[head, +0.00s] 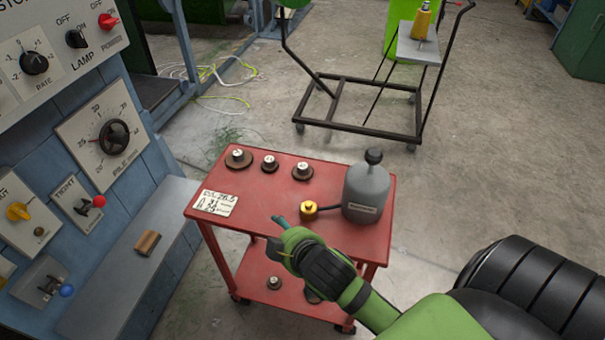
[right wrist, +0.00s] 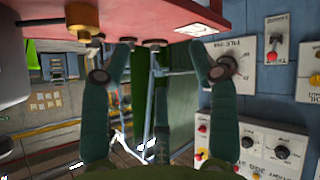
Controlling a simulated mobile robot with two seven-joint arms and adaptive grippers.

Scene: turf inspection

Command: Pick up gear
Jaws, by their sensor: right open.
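Three dark, gear-like discs with pale hubs sit upright along the far edge of the red cart top: the left gear (head: 238,158), the middle gear (head: 270,163) and the right gear (head: 303,170). Another small gear (head: 274,283) lies on the cart's lower shelf, with one more partly hidden by my arm. My right gripper (head: 277,236) is open and empty near the cart's near edge, closer to me than the gears and apart from them. In the right wrist view its fingers are spread under the red top edge. My left gripper is not in view.
The red cart (head: 258,209) also holds a grey canister (head: 367,192), a brass fitting (head: 309,209) and a white card (head: 215,203). A blue control panel (head: 75,185) stands close on the left. A black trolley frame (head: 365,105) stands behind on open floor.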

